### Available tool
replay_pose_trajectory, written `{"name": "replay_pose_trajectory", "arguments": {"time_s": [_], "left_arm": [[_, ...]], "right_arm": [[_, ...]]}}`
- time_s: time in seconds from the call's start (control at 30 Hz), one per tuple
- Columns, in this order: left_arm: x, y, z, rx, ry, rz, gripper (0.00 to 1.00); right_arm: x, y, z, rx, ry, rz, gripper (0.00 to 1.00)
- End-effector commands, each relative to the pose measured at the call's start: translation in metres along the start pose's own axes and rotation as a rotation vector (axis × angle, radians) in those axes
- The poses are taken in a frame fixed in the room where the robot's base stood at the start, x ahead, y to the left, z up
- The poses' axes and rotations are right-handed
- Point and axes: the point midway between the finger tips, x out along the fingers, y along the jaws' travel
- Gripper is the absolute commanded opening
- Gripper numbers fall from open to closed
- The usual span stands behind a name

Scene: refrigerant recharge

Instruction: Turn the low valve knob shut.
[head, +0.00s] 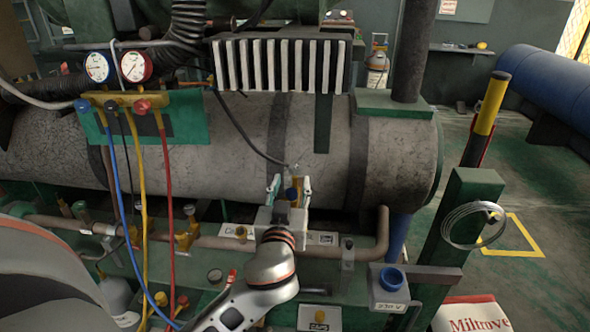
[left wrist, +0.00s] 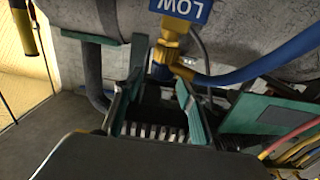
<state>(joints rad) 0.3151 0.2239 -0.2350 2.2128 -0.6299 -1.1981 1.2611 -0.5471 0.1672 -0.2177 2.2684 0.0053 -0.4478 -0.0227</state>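My left gripper (head: 289,187) is open, with one pale green finger on each side of the knob. A gap shows between knob and fingers in the head view; the left wrist view (left wrist: 158,65) cannot settle contact. My right gripper is not in view.
A manifold (head: 125,101) with two gauges hangs at left, its blue, yellow and red hoses running down. A brown pipe (head: 350,248) and a grey box with a blue cap (head: 390,285) lie near the arm. A green post (head: 460,225) with a wire coil stands at right.

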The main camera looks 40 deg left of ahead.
Motion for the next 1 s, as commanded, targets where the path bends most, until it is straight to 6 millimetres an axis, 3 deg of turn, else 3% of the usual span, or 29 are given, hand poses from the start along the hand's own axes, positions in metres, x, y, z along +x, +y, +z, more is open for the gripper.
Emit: {"name": "replay_pose_trajectory", "arguments": {"time_s": [0.5, 0.87, 0.9, 1.0], "left_arm": [[0.068, 0.0, -0.003, 0.002, 0.004, 0.0, 0.4], [0.075, 0.0, -0.003, -0.002, 0.003, 0.0, 0.4], [0.075, 0.0, -0.003, -0.002, 0.003, 0.0, 0.37], [0.075, 0.0, -0.003, -0.001, 0.003, 0.0, 0.11]], "right_arm": [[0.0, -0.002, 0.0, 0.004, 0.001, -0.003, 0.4], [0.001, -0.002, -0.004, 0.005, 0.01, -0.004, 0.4], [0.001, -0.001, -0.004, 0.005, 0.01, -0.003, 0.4], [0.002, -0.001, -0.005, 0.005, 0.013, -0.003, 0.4]]}}
